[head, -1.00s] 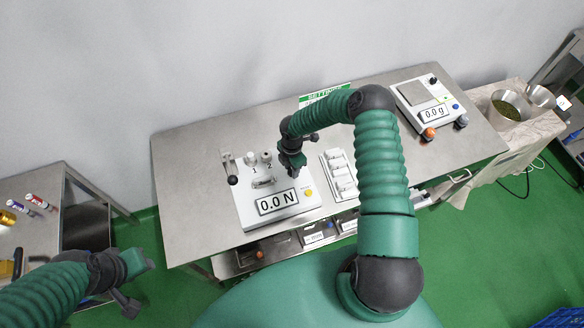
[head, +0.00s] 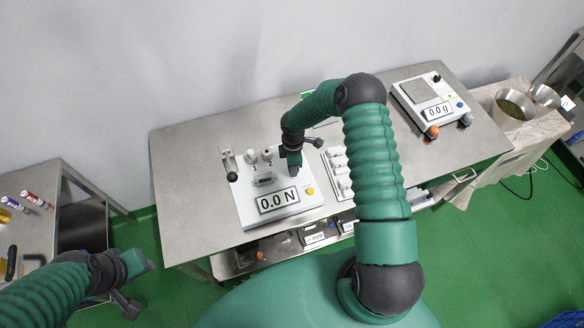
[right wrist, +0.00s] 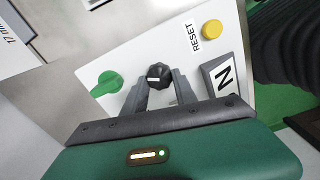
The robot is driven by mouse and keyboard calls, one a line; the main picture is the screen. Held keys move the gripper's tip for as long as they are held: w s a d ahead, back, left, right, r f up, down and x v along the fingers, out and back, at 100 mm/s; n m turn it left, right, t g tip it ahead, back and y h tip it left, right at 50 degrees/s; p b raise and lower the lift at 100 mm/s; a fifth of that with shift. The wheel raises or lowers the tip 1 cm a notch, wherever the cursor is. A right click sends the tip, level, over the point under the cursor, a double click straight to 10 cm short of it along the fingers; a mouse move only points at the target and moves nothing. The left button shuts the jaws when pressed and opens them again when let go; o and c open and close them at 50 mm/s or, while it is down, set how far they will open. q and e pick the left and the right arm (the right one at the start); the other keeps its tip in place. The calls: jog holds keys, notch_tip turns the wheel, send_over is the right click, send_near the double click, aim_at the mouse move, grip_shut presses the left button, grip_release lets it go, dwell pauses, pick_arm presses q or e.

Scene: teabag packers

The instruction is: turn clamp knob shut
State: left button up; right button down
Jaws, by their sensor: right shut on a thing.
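The white force tester (head: 245,211) stands on the steel table, its display (head: 278,200) reading 0.0 N. Two clamps marked 1 (head: 251,156) and 2 (head: 267,153) are on top of it. In the right wrist view, a black ribbed knob (right wrist: 158,74) with a white mark sits between the fingertips of my right gripper (right wrist: 160,84), which is shut on it. A green knob (right wrist: 109,84) is just left of it, apart from the fingers. My right gripper (head: 291,164) hides the black knob in the head view. My left gripper (head: 130,285) hangs at the lower left, away from the tester; its jaws are unclear.
A yellow reset button (right wrist: 211,30) is close to the right gripper. A lever (head: 230,166) stands at the tester's left. A white rack (head: 337,162) is to its right, and a scale (head: 428,97) reads 0.0 g. The left part of the steel table (head: 185,180) is clear.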

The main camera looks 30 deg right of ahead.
jog(key=m+b, duration=0.1)
jog(key=m, duration=0.3)
jog(key=m+b, duration=0.1)
jog(key=m, duration=0.1)
jog(key=shift+d+f+m+b, duration=0.1)
jog(key=shift+d+m+b, duration=0.15)
jog(key=shift+m+b, duration=0.1)
jog(key=m+b, duration=0.1)
jog(key=m, duration=0.4)
jog(key=shift+s+b, duration=0.1)
jog(key=shift+b, duration=0.25)
jog(key=shift+m, duration=0.45)
jog(key=shift+s+a, duration=0.1)
jog(key=shift+s, duration=0.05)
jog(key=c, duration=1)
grip_release()
jog(key=shift+c, duration=0.2)
jog(key=shift+o, duration=0.2)
jog(key=shift+w, duration=0.2)
notch_tip(320, 180, up, 17)
jog(key=b, duration=0.2)
jog(key=shift+f, duration=0.15)
